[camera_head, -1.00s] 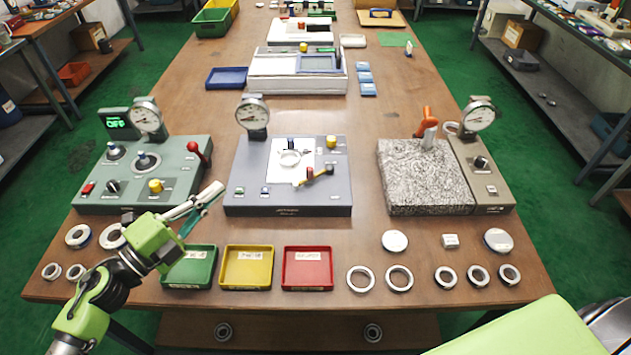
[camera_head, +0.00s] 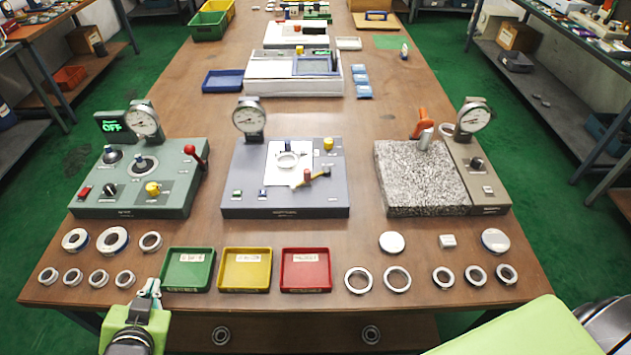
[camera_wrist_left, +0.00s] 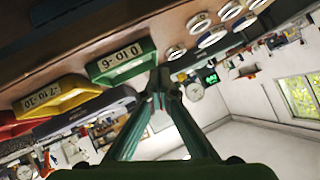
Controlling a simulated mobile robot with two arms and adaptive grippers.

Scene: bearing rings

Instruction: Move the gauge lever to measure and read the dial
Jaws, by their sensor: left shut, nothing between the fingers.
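The middle grey gauge station (camera_head: 238,180) carries a round dial (camera_head: 248,118) on a post at its back. A ring (camera_head: 288,160) sits on the white plate beside the lever. The dial's reading is too small to make out. My left gripper (camera_head: 150,287) is shut and empty at the table's front edge, left of the green tray and well away from the lever. Its fingers also show in the left wrist view (camera_wrist_left: 160,78). My right gripper is out of view.
Green (camera_head: 188,288), yellow (camera_head: 245,289) and red (camera_head: 305,289) trays line the front. Loose rings lie on both sides of the trays.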

